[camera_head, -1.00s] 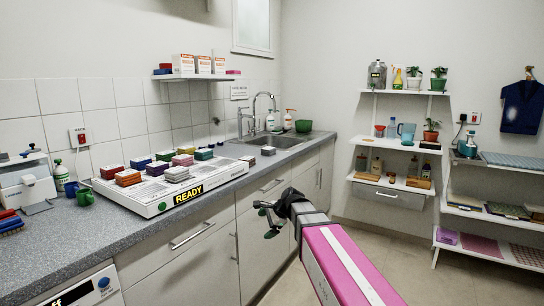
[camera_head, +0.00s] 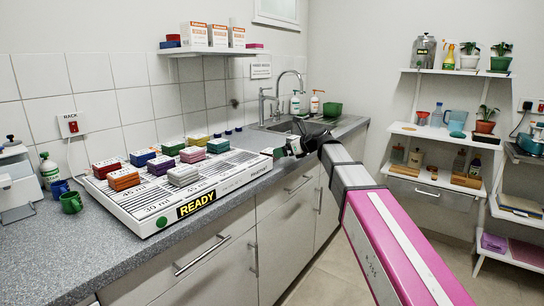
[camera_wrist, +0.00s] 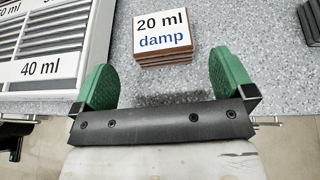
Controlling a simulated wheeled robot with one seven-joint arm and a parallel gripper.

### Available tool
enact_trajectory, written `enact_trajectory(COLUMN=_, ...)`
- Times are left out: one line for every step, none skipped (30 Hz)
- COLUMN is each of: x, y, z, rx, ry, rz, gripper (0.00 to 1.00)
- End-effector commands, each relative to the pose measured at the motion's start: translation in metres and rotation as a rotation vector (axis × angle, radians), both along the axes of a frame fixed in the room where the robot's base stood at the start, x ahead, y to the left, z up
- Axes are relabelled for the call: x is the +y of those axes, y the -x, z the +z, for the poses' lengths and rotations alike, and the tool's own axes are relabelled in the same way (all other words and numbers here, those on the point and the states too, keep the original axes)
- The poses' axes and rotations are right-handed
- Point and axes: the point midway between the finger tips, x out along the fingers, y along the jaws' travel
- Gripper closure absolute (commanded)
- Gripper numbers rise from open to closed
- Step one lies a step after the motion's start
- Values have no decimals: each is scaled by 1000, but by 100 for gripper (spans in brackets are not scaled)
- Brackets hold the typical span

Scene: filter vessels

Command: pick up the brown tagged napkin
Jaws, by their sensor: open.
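The brown tagged napkin (camera_wrist: 165,59) lies on the speckled counter in the wrist view, a folded stack with brown edges. Its white top label reads "20 ml damp". My gripper (camera_wrist: 163,82) is open, its two green fingers spread apart with bare counter between them. The napkin is just ahead of the fingertips, roughly centred on the gap and not held. In the head view my gripper (camera_head: 281,152) is over the counter by the right end of the READY tray; I cannot make out the napkin there.
The white READY tray (camera_head: 160,222) carries several coloured folded stacks; its edge (camera_wrist: 98,45) is left of my gripper in the wrist view. A dark stack (camera_wrist: 311,22) is at the upper right. The sink (camera_head: 290,127) and a green tub (camera_head: 332,109) are farther back.

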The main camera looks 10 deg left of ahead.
Motion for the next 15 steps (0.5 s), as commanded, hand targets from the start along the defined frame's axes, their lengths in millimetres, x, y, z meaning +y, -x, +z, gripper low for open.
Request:
enact_trajectory(x=9, y=-4, z=-3, rx=0, ry=1, rz=1, gripper=0)
enact_trajectory(x=12, y=-5, z=-5, rx=0, ry=1, rz=1, gripper=0)
enact_trajectory(x=16, y=-7, z=-7, rx=0, ry=1, rz=1, gripper=0)
enact_trajectory(x=18, y=-7, z=-8, rx=0, ry=1, rz=1, gripper=0)
enact_trajectory(x=20, y=-8, z=-8, rx=-1, ry=1, rz=0, gripper=0)
enact_trajectory(x=22, y=-8, z=-9, rx=-1, ry=2, rz=1, gripper=0)
enact_trajectory(x=23, y=-8, z=-9, rx=-1, ry=2, rz=1, gripper=0)
enact_trajectory(x=24, y=-9, z=-10, rx=-2, ry=2, rz=0, gripper=0)
enact_trajectory(x=26, y=-10, z=-11, rx=-2, ry=2, rz=0, gripper=0)
enact_trajectory(x=29, y=-11, z=-11, rx=-1, ry=2, rz=1, gripper=0)
enact_trajectory(x=31, y=-12, z=-12, rx=-1, ry=2, rz=1, gripper=0)
enact_trajectory(x=36, y=-14, z=-14, rx=-1, ry=2, rz=1, gripper=0)
enact_trajectory(x=40, y=-16, z=-15, rx=-1, ry=1, rz=2, gripper=0)
enact_trajectory(x=43, y=-17, z=-17, rx=-1, ry=2, rz=2, gripper=0)
enact_trajectory(x=48, y=-20, z=-19, rx=-1, ry=2, rz=2, gripper=0)
